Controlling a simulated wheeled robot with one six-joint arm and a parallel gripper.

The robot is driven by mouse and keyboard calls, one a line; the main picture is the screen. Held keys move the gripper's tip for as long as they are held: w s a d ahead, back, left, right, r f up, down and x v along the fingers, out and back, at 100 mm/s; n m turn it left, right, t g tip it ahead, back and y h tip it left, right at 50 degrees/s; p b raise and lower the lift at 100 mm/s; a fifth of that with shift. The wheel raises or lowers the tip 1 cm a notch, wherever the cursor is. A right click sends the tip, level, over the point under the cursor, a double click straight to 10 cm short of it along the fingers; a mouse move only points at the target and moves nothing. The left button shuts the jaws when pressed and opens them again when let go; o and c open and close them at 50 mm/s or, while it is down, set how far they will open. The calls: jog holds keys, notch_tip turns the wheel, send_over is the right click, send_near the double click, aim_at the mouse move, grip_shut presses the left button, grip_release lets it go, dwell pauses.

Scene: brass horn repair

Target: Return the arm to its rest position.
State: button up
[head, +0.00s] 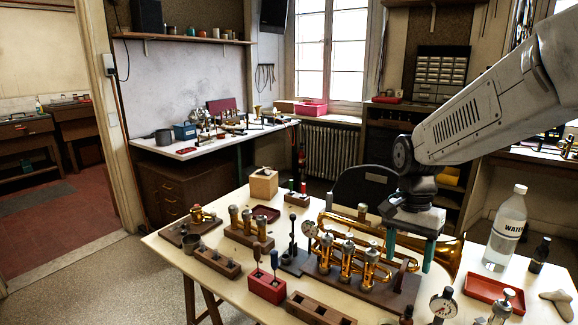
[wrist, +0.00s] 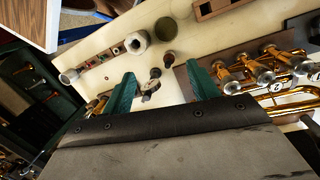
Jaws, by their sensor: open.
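My gripper (head: 409,250) hangs over the right part of the workbench (head: 225,288) in the head view, with my arm reaching in from the upper right. Its two green fingers point down and stand apart, with nothing between them. A brass horn (head: 345,222) lies behind and beside the fingers; I cannot tell the exact gap between them. In the wrist view the open fingers (wrist: 160,76) frame part of the bench, with a small gauge-like object (wrist: 151,88) beyond them. Brass valves (wrist: 262,72) show to the right there.
A water bottle (head: 507,228), a dark bottle (head: 540,254) and a red tray (head: 493,293) stand right of my gripper. A dial gauge (head: 443,304) is near the front. Wooden blocks holding brass parts (head: 249,229) and a red block (head: 267,286) occupy the left and middle.

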jog(key=s+d+r+n+t, duration=0.1)
jog(key=s+r+n, duration=0.2)
jog(key=s, duration=0.8)
jog(key=s+r+n+t, duration=0.2)
jog(key=s+n, duration=0.4)
jog(key=s, duration=0.6)
jog(key=shift+s+d+r, duration=0.25)
jog(key=shift+d+r, duration=0.15)
jog(key=shift+r, duration=0.3)
